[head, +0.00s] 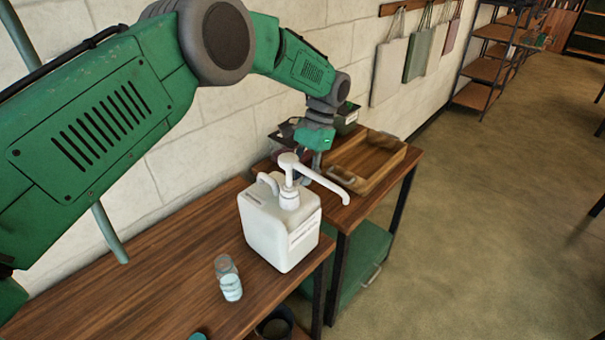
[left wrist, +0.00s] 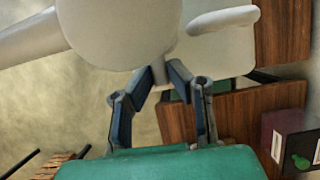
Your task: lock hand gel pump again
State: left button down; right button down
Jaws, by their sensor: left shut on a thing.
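The hand gel pump is a white square canister (head: 280,228) standing upright near the right end of the wooden table. Its white pump head and long spout (head: 322,182) point to the right; a handle (head: 268,184) sits beside the neck. My left gripper (head: 304,172) reaches in from behind the pump head, which partly hides its fingers. In the left wrist view the white pump head (left wrist: 120,30) fills the top. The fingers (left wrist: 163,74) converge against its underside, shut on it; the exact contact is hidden. My right gripper is not in view.
A wooden tray (head: 393,163) lies on the second table behind. A dark bucket (head: 275,326) is below the table edge. The table to the left of the canister is mostly clear.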

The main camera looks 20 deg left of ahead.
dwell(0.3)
pick_arm(q)
jog(key=c, duration=1.5)
grip_release()
jog(key=shift+c, duration=0.2)
jog(key=v, duration=0.7)
jog(key=shift+w, duration=0.2)
jog(key=shift+r, duration=0.15)
jog(key=shift+d, duration=0.1)
